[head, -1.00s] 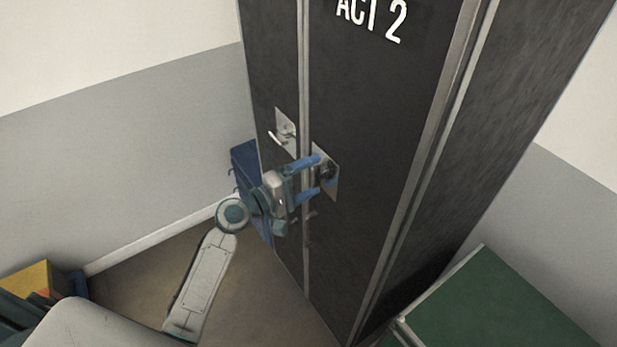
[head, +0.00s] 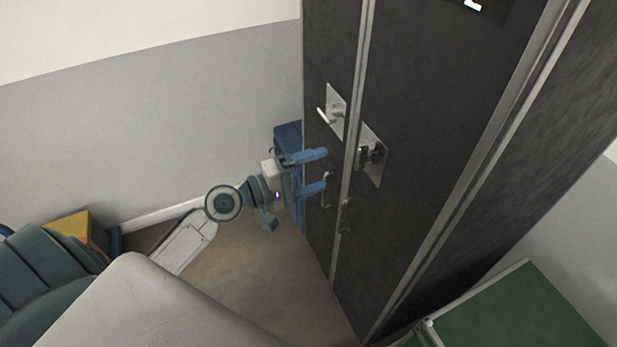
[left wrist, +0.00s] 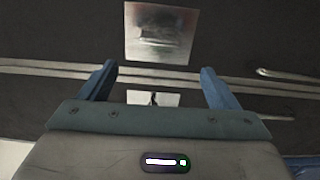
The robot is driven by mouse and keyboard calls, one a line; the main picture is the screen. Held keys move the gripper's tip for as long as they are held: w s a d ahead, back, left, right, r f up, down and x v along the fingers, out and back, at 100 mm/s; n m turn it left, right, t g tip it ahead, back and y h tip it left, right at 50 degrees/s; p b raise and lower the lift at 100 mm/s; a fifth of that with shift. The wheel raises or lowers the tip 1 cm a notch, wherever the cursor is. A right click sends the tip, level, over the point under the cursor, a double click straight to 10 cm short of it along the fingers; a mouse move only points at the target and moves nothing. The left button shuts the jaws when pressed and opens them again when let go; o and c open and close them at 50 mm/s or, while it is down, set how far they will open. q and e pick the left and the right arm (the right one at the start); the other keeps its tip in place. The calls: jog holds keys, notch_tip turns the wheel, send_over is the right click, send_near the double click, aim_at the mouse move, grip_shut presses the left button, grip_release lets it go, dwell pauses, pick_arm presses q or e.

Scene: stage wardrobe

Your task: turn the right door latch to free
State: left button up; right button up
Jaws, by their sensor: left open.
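The right door latch (head: 367,156) is a small dark piece on a bright metal plate on the right door, below the ACT 2 sign. How it is turned is too small to tell. The plate also shows at the top of the left wrist view (left wrist: 160,32), blurred. The left door latch (head: 325,117) has a light lever on its own plate, up and to the left. My left gripper (head: 323,171) is open and empty in front of the doors, left of and slightly below the right latch, apart from it. My right gripper is out of view.
The dark wardrobe's two doors have slim pull handles (head: 346,213) below the latches. A blue object (head: 287,137) stands behind my gripper by the wall. A green-topped box (head: 520,310) is at lower right, and a yellow box (head: 68,222) at the left. Floor between is clear.

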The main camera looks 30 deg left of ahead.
pick_arm(q)
jog(key=shift+s+a, duration=0.35)
jog(key=shift+s, duration=0.15)
